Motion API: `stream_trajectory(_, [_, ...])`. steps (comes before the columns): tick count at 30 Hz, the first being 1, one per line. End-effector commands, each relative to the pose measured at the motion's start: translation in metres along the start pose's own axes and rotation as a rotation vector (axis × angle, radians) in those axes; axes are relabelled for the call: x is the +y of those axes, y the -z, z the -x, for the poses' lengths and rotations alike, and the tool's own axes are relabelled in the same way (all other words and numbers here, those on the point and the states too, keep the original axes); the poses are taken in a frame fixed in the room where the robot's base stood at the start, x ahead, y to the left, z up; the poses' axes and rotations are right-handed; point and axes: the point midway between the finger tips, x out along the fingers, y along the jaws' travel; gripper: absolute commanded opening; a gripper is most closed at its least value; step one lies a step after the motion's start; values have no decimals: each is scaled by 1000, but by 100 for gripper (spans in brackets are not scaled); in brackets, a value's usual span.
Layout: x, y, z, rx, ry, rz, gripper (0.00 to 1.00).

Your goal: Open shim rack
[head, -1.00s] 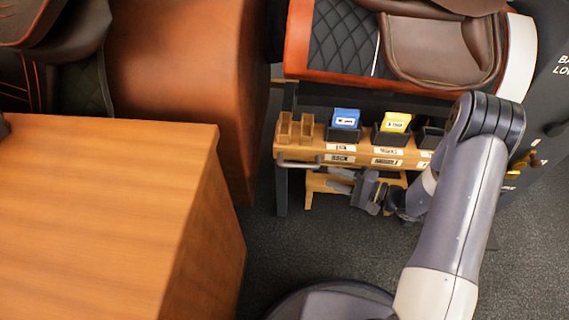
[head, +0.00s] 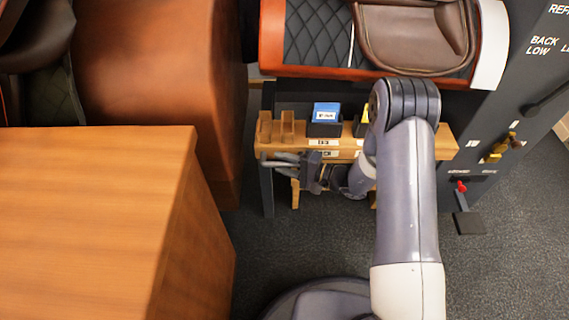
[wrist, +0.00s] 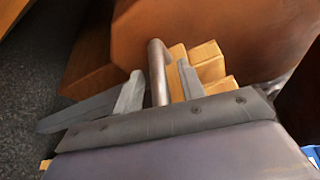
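The wooden shim rack (head: 345,150) sits under the saddle stand, with a grey bar handle (head: 278,163) on its front left. My gripper (head: 300,168) is at this handle, low in front of the rack. In the wrist view the handle (wrist: 158,75) stands between the two fingers of my gripper (wrist: 158,90). Gaps show on both sides of the bar, so the fingers are open around it. The far end of the handle is hidden behind the gripper's body. My arm covers the rack's right part in the head view.
A blue shim box (head: 325,113) and a partly hidden yellow one (head: 361,120) stand on the rack. A large wooden block (head: 95,220) is at the left, beside a brown leather form (head: 160,80). A dark panel with levers (head: 497,150) stands right.

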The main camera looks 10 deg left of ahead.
Motion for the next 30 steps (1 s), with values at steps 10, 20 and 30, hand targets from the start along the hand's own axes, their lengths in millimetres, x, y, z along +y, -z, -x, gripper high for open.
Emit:
stream_trajectory(10, [0, 0, 0, 0, 0, 0, 23])
stream_trajectory(20, [0, 0, 0, -1, 0, 0, 0])
stream_trajectory(30, [0, -1, 1, -1, -1, 0, 0])
